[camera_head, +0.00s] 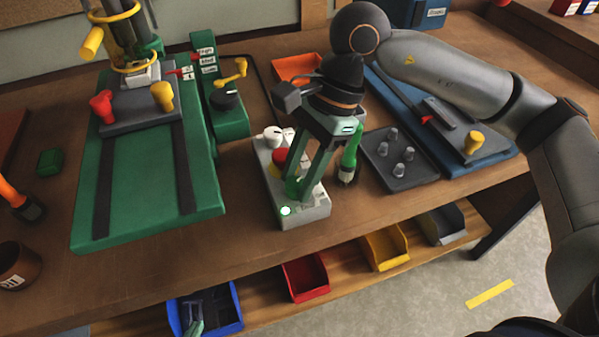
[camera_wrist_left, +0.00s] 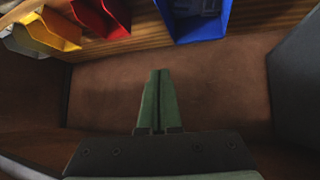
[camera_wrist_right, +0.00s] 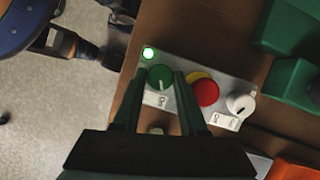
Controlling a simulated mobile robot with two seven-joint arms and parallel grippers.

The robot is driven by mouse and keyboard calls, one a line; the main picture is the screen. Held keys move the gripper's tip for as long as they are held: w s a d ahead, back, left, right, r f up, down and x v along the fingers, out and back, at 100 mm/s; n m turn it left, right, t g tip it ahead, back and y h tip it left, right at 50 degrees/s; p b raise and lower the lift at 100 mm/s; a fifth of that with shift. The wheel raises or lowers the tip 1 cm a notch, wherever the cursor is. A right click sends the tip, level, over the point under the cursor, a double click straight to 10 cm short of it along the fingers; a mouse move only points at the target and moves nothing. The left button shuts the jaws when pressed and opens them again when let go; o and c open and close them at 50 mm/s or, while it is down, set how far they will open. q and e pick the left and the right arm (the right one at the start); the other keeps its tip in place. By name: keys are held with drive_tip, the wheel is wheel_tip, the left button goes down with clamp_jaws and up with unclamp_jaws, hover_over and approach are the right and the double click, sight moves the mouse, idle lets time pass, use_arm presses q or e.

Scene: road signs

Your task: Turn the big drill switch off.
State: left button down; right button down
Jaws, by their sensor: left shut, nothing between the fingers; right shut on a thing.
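A grey control box (camera_head: 306,208) stands near the table's front edge, with a lit green lamp (camera_head: 285,211), a green knob (camera_wrist_right: 160,77), a red button on yellow (camera_wrist_right: 206,92) and a white knob (camera_wrist_right: 240,104). My right gripper (camera_wrist_right: 158,72) points down at the box and is shut on the green knob, one finger on each side. The knob's white mark points toward the lower edge of the right wrist view; its label is too small to read. My left gripper (camera_wrist_left: 158,72) is shut and empty, near the shelf bins. The green drill machine (camera_head: 135,215) stands left of the box.
A green speed selector (camera_head: 228,122) with a yellow crank stands behind the box. A green screwdriver (camera_head: 349,155) and a grey peg tray (camera_head: 375,176) are close on the right. Blue (camera_head: 235,318), red (camera_head: 305,278) and yellow (camera_head: 386,247) bins sit on the lower shelf.

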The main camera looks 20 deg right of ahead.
drive_tip(key=shift+f+m+t+b, duration=0.2)
drive_tip(key=shift+m+t+b, duration=0.3)
drive_tip(key=shift+m+b, duration=0.7)
drive_tip(key=shift+s+m+t+b, duration=0.15)
drive_tip(key=shift+m+t+b, duration=0.15)
drive_tip(key=shift+m+b, duration=0.55)
drive_tip(key=m+t+b, duration=0.1)
drive_tip(key=m+b, duration=0.1)
drive_tip(key=shift+m, duration=0.35)
drive_tip(key=shift+s+r+m+t+b, duration=0.1)
drive_tip(key=shift+m+t+b, duration=0.35)
drive_tip(key=shift+m, duration=0.35)
drive_tip(key=shift+m+t+h+b, duration=0.3)
drive_tip(key=shift+m+b, duration=0.3)
drive_tip(key=shift+m, duration=0.4)
use_arm(q)
wheel_tip(320, 180, down, 6)
drive_tip(key=shift+f+b, duration=0.25)
drive_tip(key=shift+b, duration=0.1)
use_arm(e)
drive_tip(key=shift+s+r+m, duration=0.1)
drive_tip(key=shift+m, duration=0.5)
use_arm(q)
drive_tip(key=shift+d, duration=0.1)
drive_tip(key=shift+r, duration=0.15)
use_arm(e)
drive_tip(key=c, duration=0.7)
unclamp_jaws()
drive_tip(key=shift+c, duration=0.2)
